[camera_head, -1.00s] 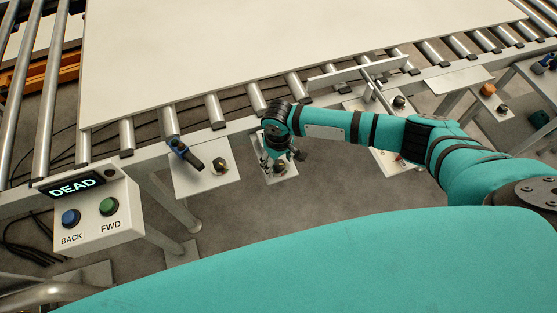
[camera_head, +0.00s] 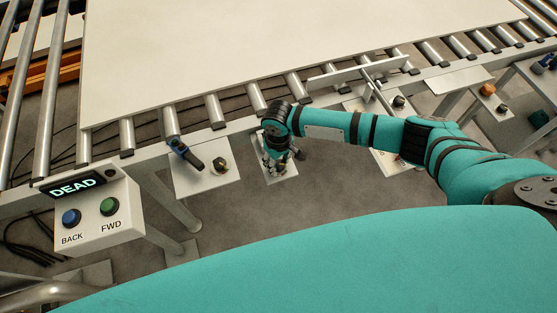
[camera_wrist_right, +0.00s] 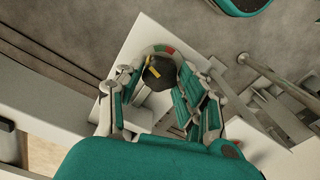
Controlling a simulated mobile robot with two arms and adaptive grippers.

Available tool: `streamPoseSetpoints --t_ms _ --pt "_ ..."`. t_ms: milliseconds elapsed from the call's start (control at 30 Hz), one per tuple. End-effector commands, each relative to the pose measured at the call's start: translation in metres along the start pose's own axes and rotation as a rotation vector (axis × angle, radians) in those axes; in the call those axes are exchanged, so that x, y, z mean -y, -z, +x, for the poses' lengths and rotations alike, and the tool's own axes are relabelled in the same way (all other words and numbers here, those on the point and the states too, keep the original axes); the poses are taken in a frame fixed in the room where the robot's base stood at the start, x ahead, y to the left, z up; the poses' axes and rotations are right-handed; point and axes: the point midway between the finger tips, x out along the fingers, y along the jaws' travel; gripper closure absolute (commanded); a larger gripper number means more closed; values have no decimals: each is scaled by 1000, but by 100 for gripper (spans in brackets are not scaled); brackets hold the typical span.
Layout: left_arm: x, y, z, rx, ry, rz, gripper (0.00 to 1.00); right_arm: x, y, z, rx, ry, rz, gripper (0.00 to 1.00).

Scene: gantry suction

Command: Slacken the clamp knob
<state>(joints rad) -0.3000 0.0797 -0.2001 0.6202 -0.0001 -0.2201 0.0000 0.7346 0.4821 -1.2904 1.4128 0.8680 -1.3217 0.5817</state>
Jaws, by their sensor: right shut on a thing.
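The clamp knob appears to be the dark, faceted knob (camera_wrist_right: 159,73) with a yellow pointer mark in the right wrist view. It stands on a pale plate (camera_wrist_right: 140,37), with a ring carrying red and green arcs behind it. My right gripper (camera_wrist_right: 160,84) has its teal-padded fingers on both sides of the knob, shut on it. In the head view my right gripper (camera_head: 279,161) reaches down over the small plate (camera_head: 284,177) at the conveyor's front edge and mostly hides the knob. My left gripper is not in view.
Left of the gripper, another plate (camera_head: 190,182) carries a black knob (camera_head: 220,165) and a blue-and-black handle (camera_head: 185,153). A control box (camera_head: 99,232) reads DEAD. A large pale board (camera_head: 280,50) lies on the rollers. More fittings stand to the right.

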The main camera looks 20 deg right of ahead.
Motion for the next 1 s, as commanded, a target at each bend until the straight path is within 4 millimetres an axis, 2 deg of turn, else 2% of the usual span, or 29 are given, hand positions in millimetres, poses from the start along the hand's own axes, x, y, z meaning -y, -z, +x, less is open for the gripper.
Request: streamPoseSetpoints --t_ms 600,1000 --pt "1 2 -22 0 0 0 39 1 0 -2 -1 1 -410 94" --pt "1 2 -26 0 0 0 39 1 1 -1 -2 0 -559 94"
